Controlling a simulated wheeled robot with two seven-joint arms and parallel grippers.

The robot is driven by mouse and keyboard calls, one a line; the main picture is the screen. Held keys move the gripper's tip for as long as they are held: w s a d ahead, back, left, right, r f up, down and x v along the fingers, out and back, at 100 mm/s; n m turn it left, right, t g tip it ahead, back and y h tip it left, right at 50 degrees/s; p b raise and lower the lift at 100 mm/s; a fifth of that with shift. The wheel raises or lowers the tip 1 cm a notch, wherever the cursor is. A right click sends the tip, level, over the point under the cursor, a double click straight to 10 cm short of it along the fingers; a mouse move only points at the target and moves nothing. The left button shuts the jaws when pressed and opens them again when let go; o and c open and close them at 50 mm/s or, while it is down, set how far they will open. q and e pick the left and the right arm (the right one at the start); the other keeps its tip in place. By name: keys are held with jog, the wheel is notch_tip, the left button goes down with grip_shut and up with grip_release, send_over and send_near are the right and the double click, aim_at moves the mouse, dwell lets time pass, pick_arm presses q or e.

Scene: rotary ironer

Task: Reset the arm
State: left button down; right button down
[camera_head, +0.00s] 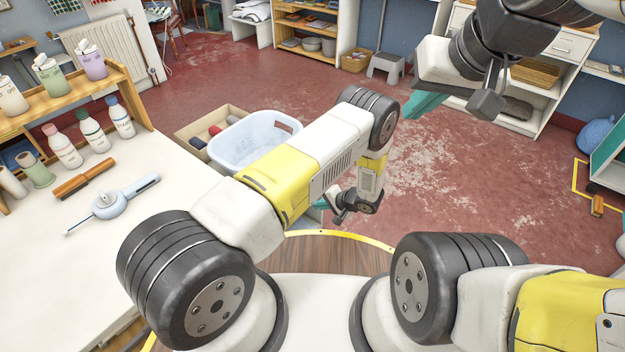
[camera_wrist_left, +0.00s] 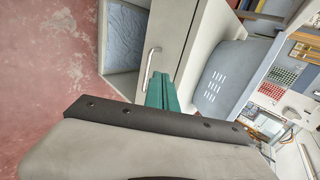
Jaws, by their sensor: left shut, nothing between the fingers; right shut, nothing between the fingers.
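My left arm (camera_head: 315,150) reaches forward from the left shoulder, bends at the elbow and hangs down. My left gripper (camera_head: 321,203) is at its lower end, low over the floor in front of my base and partly hidden by the forearm and wrist. Its teal fingers are together and empty; they also show in the left wrist view (camera_wrist_left: 161,92), where a grey cabinet with a handle is behind them. My right arm is raised at the upper right. My right gripper (camera_head: 424,104) has teal fingers, shut and empty, in the air over the red floor.
A white table (camera_head: 110,240) with bottles, a wooden rack and a blue tool stands at left. A pale blue laundry basket (camera_head: 255,140) and a cardboard box (camera_head: 190,140) sit near my left arm. Shelves (camera_head: 310,35) line the back. Red floor (camera_head: 470,180) is clear ahead.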

pick_arm(q)
jog(key=shift+v, duration=1.05)
jog(key=a+r+n+g+h, duration=0.1)
jog(key=a+r+n, duration=0.15)
jog(key=r, duration=0.85)
jog(key=a+r+n+g+h, duration=0.1)
jog(key=a+r, duration=0.3)
jog(key=r, duration=0.7)
jog(key=a+r+n+g+h, duration=0.1)
jog(key=a+r+n, duration=0.15)
jog(key=r, duration=0.85)
jog(key=s+a+r+h, duration=0.45)
jog(key=s+r, duration=0.65)
jog(key=r, duration=0.4)
jog(key=s+a+r+t+h, duration=0.1)
jog(key=s+r, duration=0.6)
jog(key=s, duration=0.7)
jog(key=t+h, duration=0.1)
jog(key=t, duration=0.1)
jog(key=shift+s+a+r+n+t, duration=0.15)
jog(key=shift+s+r+n+t, duration=0.1)
jog(key=shift+n+t, duration=0.05)
